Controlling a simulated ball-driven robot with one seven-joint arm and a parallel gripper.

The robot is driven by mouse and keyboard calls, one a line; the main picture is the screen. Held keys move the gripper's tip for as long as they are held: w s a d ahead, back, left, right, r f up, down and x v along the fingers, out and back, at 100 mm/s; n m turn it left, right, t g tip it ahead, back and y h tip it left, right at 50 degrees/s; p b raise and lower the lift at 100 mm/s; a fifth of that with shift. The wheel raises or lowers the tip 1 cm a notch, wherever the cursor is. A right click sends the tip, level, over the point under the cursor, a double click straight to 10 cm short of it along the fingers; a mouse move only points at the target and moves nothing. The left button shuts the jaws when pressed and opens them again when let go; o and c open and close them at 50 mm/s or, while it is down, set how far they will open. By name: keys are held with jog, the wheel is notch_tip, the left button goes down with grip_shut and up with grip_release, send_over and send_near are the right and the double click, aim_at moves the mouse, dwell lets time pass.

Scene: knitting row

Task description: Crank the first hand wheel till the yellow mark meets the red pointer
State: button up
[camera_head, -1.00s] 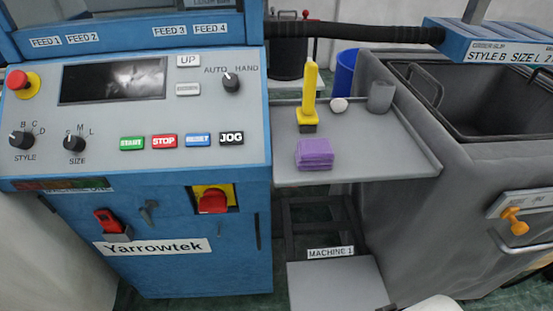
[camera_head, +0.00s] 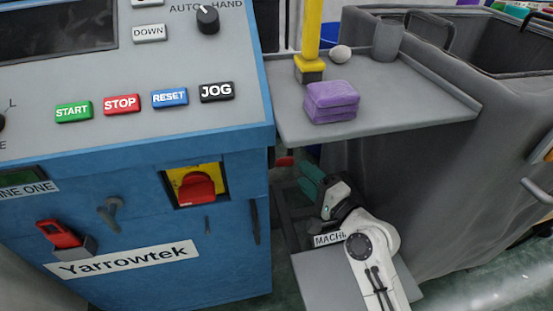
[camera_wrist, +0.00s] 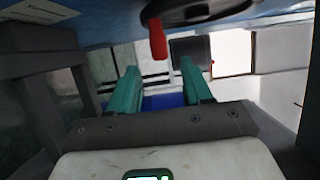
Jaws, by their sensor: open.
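A dark hand wheel (camera_wrist: 205,14) shows at the top of the wrist view, partly cut off by the frame edge. A red handle (camera_wrist: 157,38) sticks out from it. In the head view a small red piece (camera_head: 284,161), seemingly this handle, shows at the blue machine's right side; the wheel itself is hidden there. My gripper (camera_head: 309,180) has green fingers and is just right of and below the red piece. In the wrist view my gripper (camera_wrist: 158,68) is open and empty, with the handle ahead, apart from the fingers. No yellow mark or red pointer can be made out.
The blue machine (camera_head: 130,255) stands left. A grey shelf (camera_head: 400,115) above my gripper carries a purple block (camera_head: 331,101), a yellow-handled tool (camera_head: 311,40), a white ball (camera_head: 340,53) and a grey cup (camera_head: 387,40). A grey bin (camera_head: 450,180) stands right.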

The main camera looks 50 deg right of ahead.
jog(key=x, duration=0.9)
jog(key=shift+w+b, duration=0.15)
jog(key=shift+b, duration=0.25)
grip_shut()
